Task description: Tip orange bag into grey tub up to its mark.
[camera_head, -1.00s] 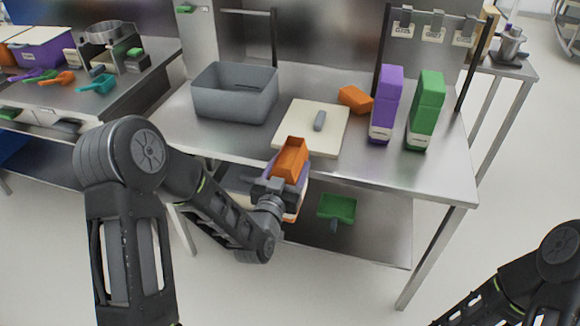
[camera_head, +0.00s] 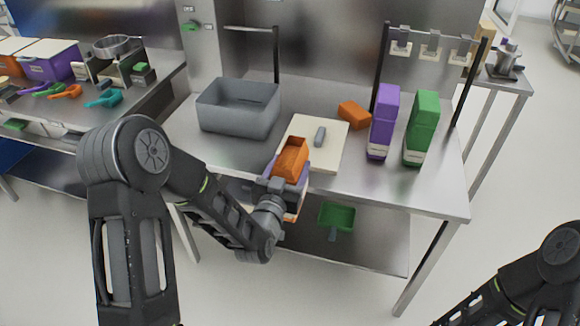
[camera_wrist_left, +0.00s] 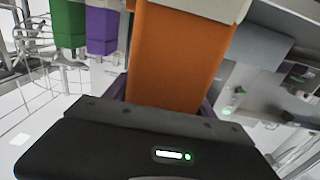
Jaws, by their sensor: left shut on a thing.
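The orange bag (camera_head: 291,160) is held by my left gripper (camera_head: 280,184) in front of the table's front edge. Its orange upper part seems open at the top, roughly upright. My left gripper is shut on it. In the left wrist view the orange bag (camera_wrist_left: 175,60) fills the middle, just beyond the gripper, with a pale band at the picture's top. The grey tub (camera_head: 222,121) stands on the table, behind and to the left of the bag. Its mark and inside floor are not clearly visible. Only part of my right arm shows at lower right; its gripper is out of view.
A purple bag (camera_head: 383,120) and a green bag (camera_head: 421,127) stand at right. A green scoop (camera_head: 337,215) lies on the lower shelf.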

